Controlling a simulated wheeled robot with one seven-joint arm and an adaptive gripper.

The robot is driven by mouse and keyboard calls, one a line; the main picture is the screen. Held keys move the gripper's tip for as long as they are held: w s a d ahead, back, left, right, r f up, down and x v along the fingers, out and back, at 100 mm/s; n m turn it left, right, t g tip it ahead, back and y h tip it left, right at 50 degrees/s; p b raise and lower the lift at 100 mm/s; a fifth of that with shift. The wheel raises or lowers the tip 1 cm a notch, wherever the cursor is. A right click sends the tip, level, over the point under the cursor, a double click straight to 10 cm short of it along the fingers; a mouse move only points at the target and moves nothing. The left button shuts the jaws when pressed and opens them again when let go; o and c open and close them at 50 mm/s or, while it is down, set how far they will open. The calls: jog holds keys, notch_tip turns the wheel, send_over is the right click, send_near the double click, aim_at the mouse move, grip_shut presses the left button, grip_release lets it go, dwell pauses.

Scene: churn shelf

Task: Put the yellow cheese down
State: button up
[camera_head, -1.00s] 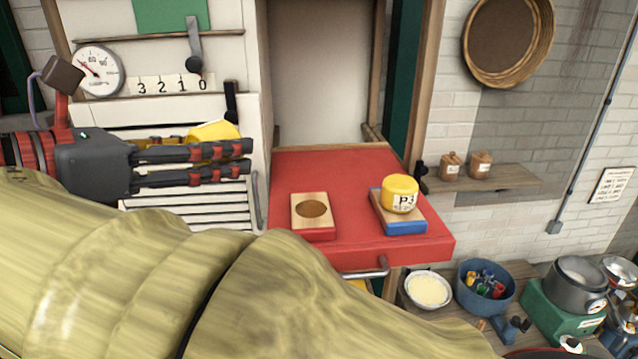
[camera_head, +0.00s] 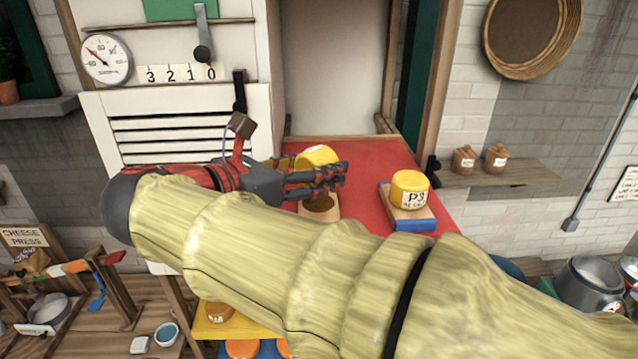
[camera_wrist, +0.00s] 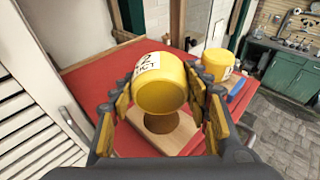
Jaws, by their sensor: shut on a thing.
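The yellow cheese (camera_wrist: 160,90) is a short cylinder with a white label, tilted between the fingers of my gripper (camera_wrist: 161,108). In the head view the cheese (camera_head: 317,156) shows behind my gripper (camera_head: 318,180), which is shut on it. It is above a wooden block (camera_wrist: 160,136) with a round brown recess. In the head view this block (camera_head: 320,205) lies on the red table (camera_head: 362,165), partly hidden by my arm. I cannot tell whether the cheese touches the block.
A second yellow cheese marked P3 (camera_head: 409,190) stands on a blue-edged block (camera_head: 408,220) at the right of the red table. A slatted white panel (camera_head: 180,125) is to the left. The table between the two blocks is clear.

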aim_at(319, 204)
jog(key=shift+w+d+f, duration=0.2)
jog(key=shift+d+f, duration=0.15)
jog(key=shift+f, duration=0.2)
jog(key=shift+a+f, duration=0.1)
jog(key=shift+f, duration=1.35)
jog(key=shift+f, duration=0.15)
jog(key=o, duration=1.3)
jog(key=shift+s+a+r, duration=0.15)
jog(key=shift+r, duration=0.05)
jog(key=b+v, duration=0.1)
jog(key=v, duration=1)
jog(key=shift+s+a+r+b, duration=0.15)
jog(key=shift+s+a+b, duration=0.05)
jog(key=shift+b, duration=0.1)
